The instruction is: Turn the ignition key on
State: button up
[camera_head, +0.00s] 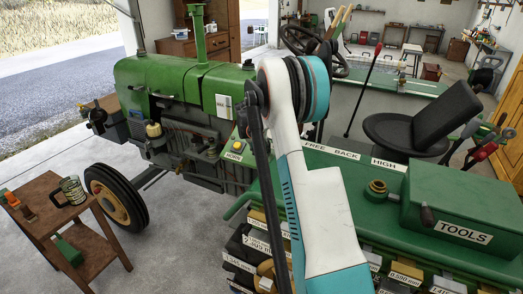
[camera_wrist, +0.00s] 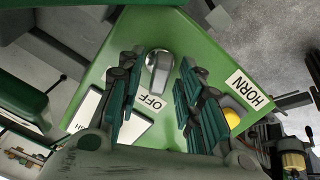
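In the wrist view the ignition key (camera_wrist: 159,72), a grey upright piece on a round silver base, is on the green panel (camera_wrist: 207,62). An OFF label (camera_wrist: 151,101) is beside it. My gripper (camera_wrist: 156,88) is open, with one finger to the left of the key and one to the right. Gaps show between the fingers and the key, and how far the tips are above the panel is hard to tell. In the head view the panel (camera_head: 237,147) is partly hidden behind my arm, and neither the key nor my fingertips can be made out.
In the wrist view a HORN label (camera_wrist: 249,88) and a yellow button (camera_wrist: 232,118) are right of my right finger. A white label (camera_wrist: 98,112) lies partly behind my left finger. In the head view are the tractor hood (camera_head: 180,77), a wooden side table (camera_head: 92,254) and a TOOLS box (camera_head: 462,210).

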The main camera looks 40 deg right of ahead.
grip_shut()
jog(key=m+b, duration=0.2)
jog(key=m, duration=0.2)
jog(key=shift+m, duration=0.3)
jog(key=m+b, duration=0.1)
jog(key=m, duration=0.4)
jog(key=shift+t, duration=0.3)
dwell(0.3)
grip_release()
